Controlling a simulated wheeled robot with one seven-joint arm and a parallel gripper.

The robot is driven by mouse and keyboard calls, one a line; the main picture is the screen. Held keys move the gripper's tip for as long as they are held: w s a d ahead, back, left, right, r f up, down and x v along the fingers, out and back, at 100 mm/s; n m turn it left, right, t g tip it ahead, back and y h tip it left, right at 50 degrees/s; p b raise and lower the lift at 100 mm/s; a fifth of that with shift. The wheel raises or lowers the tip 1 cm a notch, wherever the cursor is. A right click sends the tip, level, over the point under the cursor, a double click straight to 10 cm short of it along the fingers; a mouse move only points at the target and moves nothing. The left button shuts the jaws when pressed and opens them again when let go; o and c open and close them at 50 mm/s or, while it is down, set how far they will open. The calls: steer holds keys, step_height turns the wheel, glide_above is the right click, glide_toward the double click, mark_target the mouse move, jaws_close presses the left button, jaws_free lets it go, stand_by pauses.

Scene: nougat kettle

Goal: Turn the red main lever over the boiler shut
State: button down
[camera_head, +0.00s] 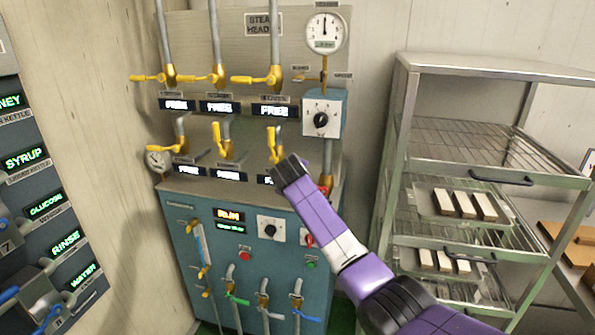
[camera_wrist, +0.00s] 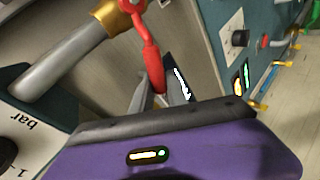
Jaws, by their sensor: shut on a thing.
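The red main lever (camera_wrist: 151,55) shows in the wrist view, hanging down from a brass valve body (camera_wrist: 118,16) on a grey pipe. My gripper (camera_wrist: 161,86) is shut on the lower end of the lever, between a grey finger and a dark one. In the head view a small red part of the lever (camera_head: 325,189) shows just right of my purple arm, at the foot of the pipe under the blue switch box. My arm hides the rest of the lever there, and I cannot make out the fingertips.
The blue boiler cabinet (camera_head: 185,225) stands below, with knobs and coloured taps. The steam header panel (camera_head: 240,50) behind carries several yellow-handled valves. A metal rack (camera_head: 398,130) with trays stands close on the right. A dark panel with green displays (camera_head: 25,158) is at the left.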

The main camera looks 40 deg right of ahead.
steer(key=shift+w+a+f+n+g+h+b, duration=0.15)
steer(key=shift+f+n+g+h+b, duration=0.35)
steer(key=shift+f, duration=0.5)
steer(key=shift+w+a+f+n+g+h+b, duration=0.15)
steer(key=shift+f+n+g+h, duration=0.15)
steer(key=shift+f+n+g, duration=0.55)
steer(key=shift+f, duration=0.2)
steer(key=c, duration=1.3)
jaws_free()
steer(key=shift+d, duration=0.1)
steer(key=shift+r, duration=0.1)
steer(key=v, duration=0.7)
steer(key=shift+s+a+b, duration=0.25)
steer(key=shift+a+b, duration=0.05)
steer(key=shift+r, duration=0.1)
